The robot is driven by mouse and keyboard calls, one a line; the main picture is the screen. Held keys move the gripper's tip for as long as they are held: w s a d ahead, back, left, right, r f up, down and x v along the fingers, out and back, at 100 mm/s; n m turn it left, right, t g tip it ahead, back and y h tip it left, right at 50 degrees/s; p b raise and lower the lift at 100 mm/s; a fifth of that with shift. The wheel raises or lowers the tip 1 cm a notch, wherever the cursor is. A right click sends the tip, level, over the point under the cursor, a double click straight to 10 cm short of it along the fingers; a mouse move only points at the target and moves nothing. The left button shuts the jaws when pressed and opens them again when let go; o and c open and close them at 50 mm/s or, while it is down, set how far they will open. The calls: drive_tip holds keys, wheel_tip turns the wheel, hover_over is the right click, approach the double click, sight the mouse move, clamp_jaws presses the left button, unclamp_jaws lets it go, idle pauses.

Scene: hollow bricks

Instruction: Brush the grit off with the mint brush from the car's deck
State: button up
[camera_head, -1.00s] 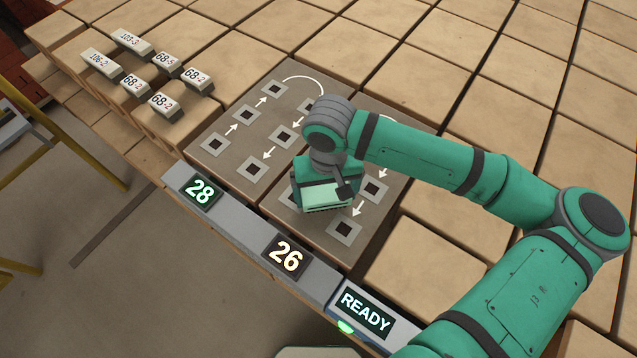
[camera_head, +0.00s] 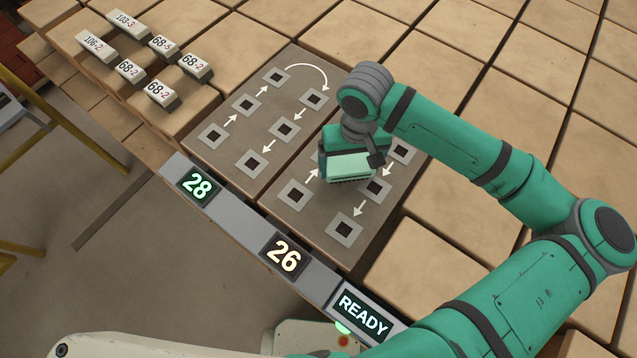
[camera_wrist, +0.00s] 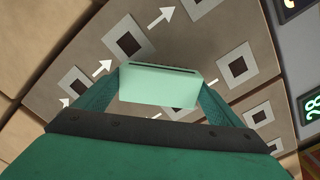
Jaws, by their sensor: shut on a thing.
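The mint brush (camera_head: 350,167) is a pale green block with dark bristles along its lower edge. My gripper (camera_head: 347,158) is shut on it, over the right-hand grey panel (camera_head: 372,241) of the brick stack. The wrist view also shows the mint brush (camera_wrist: 158,85) between my two fingers (camera_wrist: 160,95). The panels carry square holes with pale frames and white arrows. I cannot tell whether the bristles touch the panel. The brush and my arm hide part of the right panel. No grit can be made out on the panels.
Several labelled blocks (camera_head: 162,94) stand on bricks at the upper left. A grey rail (camera_head: 235,224) with displays reading 28, 26 and READY runs along the front edge. Plain bricks (camera_head: 436,255) lie right of the panels. A yellow frame (camera_head: 45,140) stands at the left.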

drive_tip(key=shift+w+r, duration=0.15)
drive_tip(key=shift+w, duration=0.1)
wheel_tip(320, 180, up, 2)
drive_tip(key=shift+r, duration=0.1)
wheel_tip(320, 180, up, 2)
drive_tip(key=shift+s+d+r, duration=0.1)
drive_tip(key=shift+s+r, duration=0.1)
drive_tip(key=shift+r, duration=1.75)
drive_tip(key=o, duration=0.4)
drive_tip(key=c, duration=0.3)
